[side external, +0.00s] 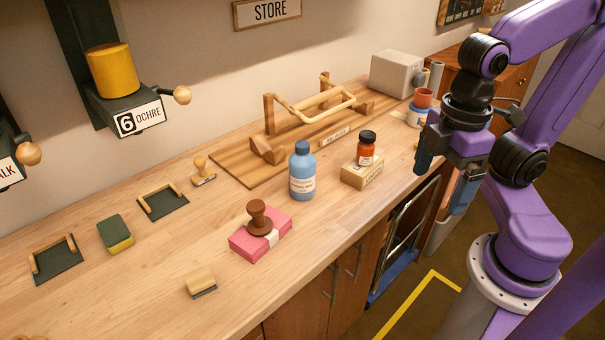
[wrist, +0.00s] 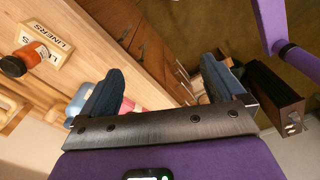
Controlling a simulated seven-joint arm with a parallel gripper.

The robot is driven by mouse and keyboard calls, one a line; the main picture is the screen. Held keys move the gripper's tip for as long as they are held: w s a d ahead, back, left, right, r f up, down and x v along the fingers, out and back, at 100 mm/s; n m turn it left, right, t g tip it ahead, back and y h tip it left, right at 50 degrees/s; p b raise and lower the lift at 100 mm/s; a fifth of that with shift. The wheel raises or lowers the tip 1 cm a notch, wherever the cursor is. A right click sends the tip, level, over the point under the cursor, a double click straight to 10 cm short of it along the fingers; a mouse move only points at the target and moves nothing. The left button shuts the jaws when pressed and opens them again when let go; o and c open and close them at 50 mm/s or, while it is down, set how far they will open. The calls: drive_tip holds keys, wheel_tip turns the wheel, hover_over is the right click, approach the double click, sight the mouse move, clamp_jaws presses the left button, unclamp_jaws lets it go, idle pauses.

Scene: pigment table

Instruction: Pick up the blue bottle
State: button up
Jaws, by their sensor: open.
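The blue bottle (side external: 302,172) stands upright on the wooden worktop, with a dark cap and a pale label. In the wrist view a light blue part of it (wrist: 79,101) shows at the left, mostly hidden behind one finger. My gripper (side external: 444,172) is at the right, near the worktop's front edge, well apart from the bottle.
A small orange jar (side external: 366,148) with a black cap stands on a wooden box (side external: 362,174) between bottle and gripper. A brown stamp (side external: 259,217) sits on a pink block (side external: 250,241) in front of the bottle. A wooden rack (side external: 310,118) stands behind it.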

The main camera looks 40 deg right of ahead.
drive_tip(key=w+a+f+m+y, duration=0.15)
drive_tip(key=w+a+y, duration=0.3)
drive_tip(key=a, duration=0.55)
drive_tip(key=r+m+t+h, duration=0.2)
drive_tip(key=m+t+h, duration=0.2)
drive_tip(key=m+t, duration=0.8)
hover_over(313, 166)
drive_tip(key=s, duration=0.2)
drive_tip(key=n+t, duration=0.1)
drive_tip(key=n, duration=0.1)
drive_tip(key=shift+m+h, duration=0.25)
drive_tip(key=shift+m, duration=0.1)
wheel_tip(313, 166, down, 10)
drive_tip(key=shift+s+f, duration=0.1)
drive_tip(key=shift+f, duration=0.55)
drive_tip(key=shift+w+f, duration=0.1)
drive_tip(key=shift+w, duration=0.1)
drive_tip(key=shift+x, duration=3.55)
drive_tip(key=c, duration=1.3)
